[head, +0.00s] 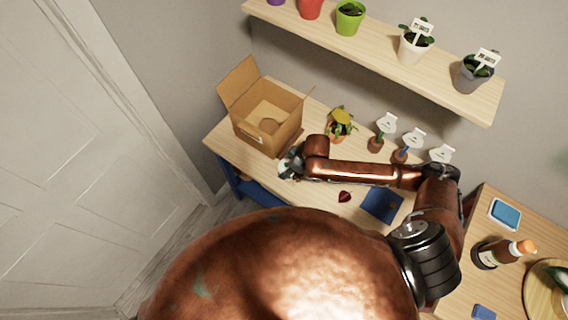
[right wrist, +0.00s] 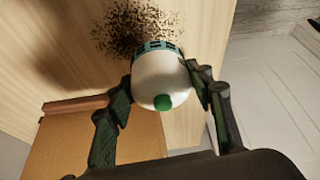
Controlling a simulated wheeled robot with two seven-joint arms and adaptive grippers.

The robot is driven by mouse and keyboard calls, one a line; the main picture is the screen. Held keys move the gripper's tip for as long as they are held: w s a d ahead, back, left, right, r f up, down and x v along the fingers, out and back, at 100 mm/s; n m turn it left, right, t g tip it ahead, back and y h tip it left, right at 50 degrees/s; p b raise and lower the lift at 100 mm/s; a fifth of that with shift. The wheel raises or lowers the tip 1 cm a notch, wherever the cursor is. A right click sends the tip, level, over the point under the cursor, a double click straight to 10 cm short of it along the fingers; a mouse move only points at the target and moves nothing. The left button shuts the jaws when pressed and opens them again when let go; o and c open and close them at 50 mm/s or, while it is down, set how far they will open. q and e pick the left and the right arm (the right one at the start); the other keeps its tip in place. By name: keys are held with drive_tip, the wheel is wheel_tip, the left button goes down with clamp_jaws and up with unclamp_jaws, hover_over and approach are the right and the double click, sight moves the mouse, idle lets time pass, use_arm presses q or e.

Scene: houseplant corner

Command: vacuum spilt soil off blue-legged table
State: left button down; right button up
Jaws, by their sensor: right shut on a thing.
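My right gripper (head: 297,161) reaches over the left part of the blue-legged table (head: 325,201), beside a cardboard box. In the right wrist view its fingers (right wrist: 160,78) are shut on a small round white vacuum (right wrist: 158,72) with a green button and a dark green slotted end. The vacuum also shows partly in the head view (head: 286,165), mostly hidden by the gripper. Spilt dark soil (right wrist: 138,28) lies scattered on the pale wood just beyond the slotted end. I cannot tell whether the vacuum touches the tabletop. My left gripper is not in view.
The open cardboard box (head: 262,118) stands close behind the gripper. A dark red item (head: 344,197) and a blue mat (head: 381,205) lie near the front. A shelf (head: 400,68) with pots hangs above.

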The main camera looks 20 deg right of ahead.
drive_tip(key=shift+s+d+r+p, duration=0.1)
drive_tip(key=shift+s+d+p, duration=0.6)
drive_tip(key=shift+s+p, duration=0.15)
drive_tip(key=shift+s+d+r+p, duration=0.1)
drive_tip(key=shift+s+d+p, duration=0.55)
drive_tip(key=shift+s+p, duration=0.15)
drive_tip(key=shift+s+d+f+p, duration=0.2)
drive_tip(key=shift+s+d+p, duration=0.2)
drive_tip(key=shift+s, duration=0.2)
